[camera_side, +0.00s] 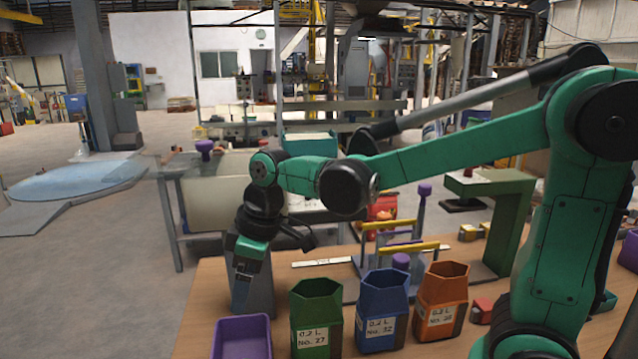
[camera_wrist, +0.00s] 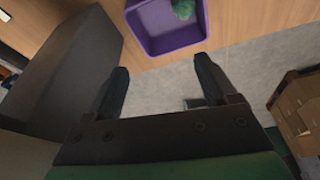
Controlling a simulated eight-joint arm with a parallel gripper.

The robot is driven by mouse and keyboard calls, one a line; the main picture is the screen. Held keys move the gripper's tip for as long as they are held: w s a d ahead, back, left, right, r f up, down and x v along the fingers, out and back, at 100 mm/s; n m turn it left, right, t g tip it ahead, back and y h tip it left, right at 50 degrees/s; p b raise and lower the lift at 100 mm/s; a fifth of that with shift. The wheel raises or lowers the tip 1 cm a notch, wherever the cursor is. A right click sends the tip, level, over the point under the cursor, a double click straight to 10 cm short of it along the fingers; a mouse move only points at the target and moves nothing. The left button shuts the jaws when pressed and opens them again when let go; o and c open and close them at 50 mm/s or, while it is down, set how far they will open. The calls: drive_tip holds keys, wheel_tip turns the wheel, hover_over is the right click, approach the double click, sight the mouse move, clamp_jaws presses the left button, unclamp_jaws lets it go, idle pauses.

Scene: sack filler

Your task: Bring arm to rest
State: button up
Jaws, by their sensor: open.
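My gripper (camera_side: 241,290) hangs at the left edge of the wooden table in the side view, pointing down. In the wrist view my gripper (camera_wrist: 160,85) shows two dark fingers apart with nothing between them. A purple bin (camera_wrist: 165,25) lies ahead of the fingers in the wrist view, with a green thing (camera_wrist: 184,8) inside it. The same purple bin (camera_side: 241,338) is at the bottom of the side view, below and near the gripper. The bin's base is cut off there.
A grey block (camera_side: 262,290) stands right behind my gripper. A green container (camera_side: 316,320), a blue container (camera_side: 382,310) and an orange container (camera_side: 442,300) stand to the right. A frame with yellow bars (camera_side: 400,248) is behind them. Floor shows left of the table (camera_side: 205,300).

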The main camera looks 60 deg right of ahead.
drive_tip(key=w+a+r+n, duration=0.1)
drive_tip(key=w+r, duration=0.1)
drive_tip(key=r, duration=0.5)
drive_tip(key=w+a+r+n, duration=0.1)
drive_tip(key=w+a+r, duration=0.15)
drive_tip(key=r, duration=0.45)
drive_tip(key=shift+m, duration=0.4)
drive_tip(key=w+d+r, duration=0.1)
drive_tip(key=d, duration=0.1)
drive_tip(key=d+r, duration=0.2)
drive_tip(key=w+d+r, duration=0.1)
drive_tip(key=d+r, duration=0.1)
drive_tip(key=shift+w+d, duration=0.3)
drive_tip(key=shift+d, duration=0.1)
drive_tip(key=d+f+m, duration=0.1)
drive_tip(key=d+f, duration=0.2)
drive_tip(key=d, duration=0.3)
drive_tip(key=shift+d+f, duration=0.15)
drive_tip(key=shift+d, duration=0.05)
idle(0.4)
